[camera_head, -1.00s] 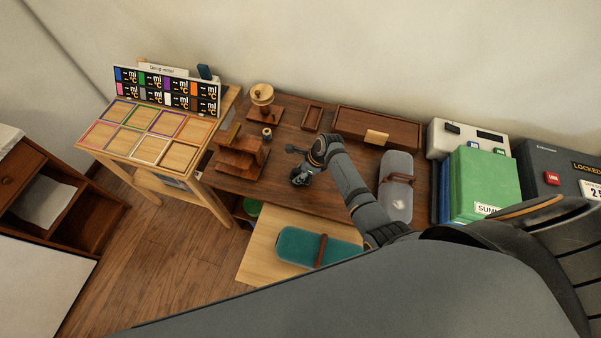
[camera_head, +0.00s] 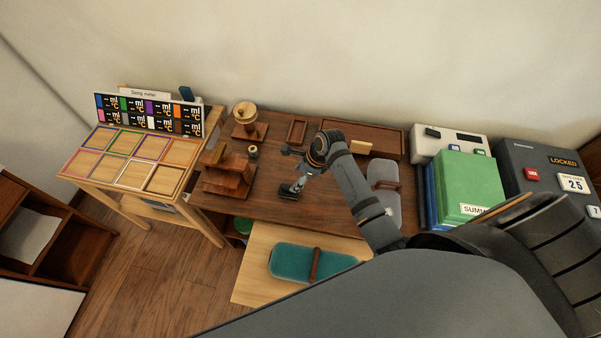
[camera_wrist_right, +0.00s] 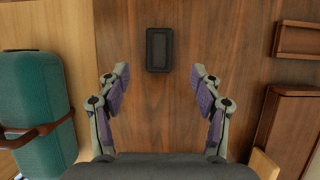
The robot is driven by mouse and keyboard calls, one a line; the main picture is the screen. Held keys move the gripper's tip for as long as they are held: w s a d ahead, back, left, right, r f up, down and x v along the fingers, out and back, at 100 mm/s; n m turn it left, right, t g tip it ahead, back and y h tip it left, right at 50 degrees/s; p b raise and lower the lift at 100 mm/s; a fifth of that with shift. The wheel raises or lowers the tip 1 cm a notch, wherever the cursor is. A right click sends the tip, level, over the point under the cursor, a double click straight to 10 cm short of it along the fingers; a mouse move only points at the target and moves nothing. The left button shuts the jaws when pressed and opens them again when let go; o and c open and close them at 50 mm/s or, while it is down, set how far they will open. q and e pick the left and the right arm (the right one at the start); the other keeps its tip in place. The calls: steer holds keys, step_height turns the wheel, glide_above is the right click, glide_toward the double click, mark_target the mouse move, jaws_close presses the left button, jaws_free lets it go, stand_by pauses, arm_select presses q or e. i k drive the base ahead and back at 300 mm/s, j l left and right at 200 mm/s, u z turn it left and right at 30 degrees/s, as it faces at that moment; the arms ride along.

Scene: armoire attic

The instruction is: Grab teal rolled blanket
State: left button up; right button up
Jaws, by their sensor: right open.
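The teal rolled blanket (camera_head: 290,262) lies on a pale wooden board (camera_head: 258,240) in front of the dark desk, with a brown strap (camera_head: 315,264) around it. My body hides part of the board's right side. In the right wrist view the teal blanket (camera_wrist_right: 32,105) is at the left, outside the fingers. My right gripper (camera_head: 291,189) is above the dark desk, behind the blanket and apart from it. In the right wrist view its fingers (camera_wrist_right: 160,85) are spread and empty, with a small black tray (camera_wrist_right: 159,50) beyond them. My left gripper is out of view.
Green binders (camera_head: 468,185) and a grey locked box (camera_head: 550,170) stand at right. A colour-framed sorting table (camera_head: 135,160) stands at left.

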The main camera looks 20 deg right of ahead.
mark_target(298, 264)
steer(key=k+l, duration=0.15)
steer(key=k, duration=0.35)
steer(key=k+l, duration=0.15)
steer(key=k, duration=0.35)
steer(key=k+l, duration=0.15)
steer(key=k, duration=0.3)
